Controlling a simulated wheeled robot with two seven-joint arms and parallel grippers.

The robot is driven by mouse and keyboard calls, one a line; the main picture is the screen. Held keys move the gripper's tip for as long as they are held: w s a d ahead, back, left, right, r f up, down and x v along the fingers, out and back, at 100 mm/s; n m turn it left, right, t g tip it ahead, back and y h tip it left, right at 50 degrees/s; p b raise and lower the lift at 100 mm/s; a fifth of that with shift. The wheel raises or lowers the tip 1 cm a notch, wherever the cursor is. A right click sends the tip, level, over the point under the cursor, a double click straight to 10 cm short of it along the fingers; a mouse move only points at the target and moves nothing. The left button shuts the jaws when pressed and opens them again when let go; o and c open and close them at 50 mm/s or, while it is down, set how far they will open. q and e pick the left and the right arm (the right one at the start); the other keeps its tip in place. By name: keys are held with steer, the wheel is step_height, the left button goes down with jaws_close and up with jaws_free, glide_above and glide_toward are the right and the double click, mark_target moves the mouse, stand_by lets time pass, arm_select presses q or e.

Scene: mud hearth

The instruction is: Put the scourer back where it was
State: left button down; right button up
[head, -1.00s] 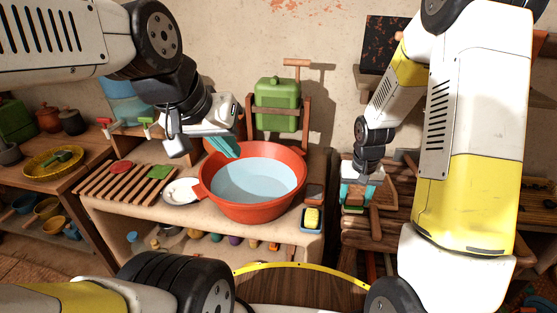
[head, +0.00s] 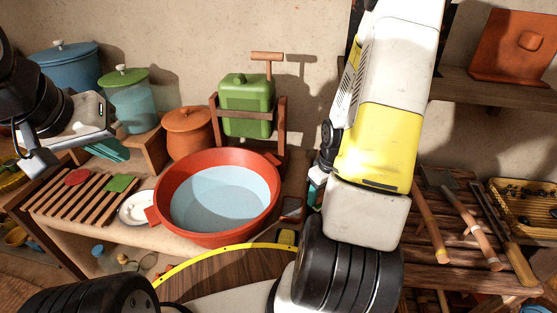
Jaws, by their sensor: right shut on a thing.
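My right gripper (head: 315,191) shows only partly at the left edge of my right arm, right of the red basin (head: 163,212). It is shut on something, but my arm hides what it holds. I cannot make out the scourer for certain. A small dark reddish item (head: 292,206) lies on the counter between the basin and my right gripper.
The basin holds water. A slatted rack (head: 67,203) and a white plate (head: 136,208) lie left of it. A green container (head: 247,106) and an orange pot (head: 188,133) stand behind. Long-handled tools (head: 470,222) and a yellow basket (head: 530,205) lie right.

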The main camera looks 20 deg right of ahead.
steer(key=w, duration=0.6)
steer(key=w+f, duration=0.1)
steer(key=w, duration=0.5)
steer(key=w+f, duration=0.1)
steer(key=w, duration=0.5)
steer(key=shift+w+a+f, duration=0.15)
steer(key=shift+a+f, duration=0.1)
steer(key=shift+a, duration=0.15)
step_height(320, 180, down, 4)
steer(key=shift+w+f, duration=0.1)
steer(key=shift+f, duration=0.05)
steer(key=shift+w+f, duration=0.1)
steer(key=o, duration=1.6)
steer(key=shift+f, duration=0.1)
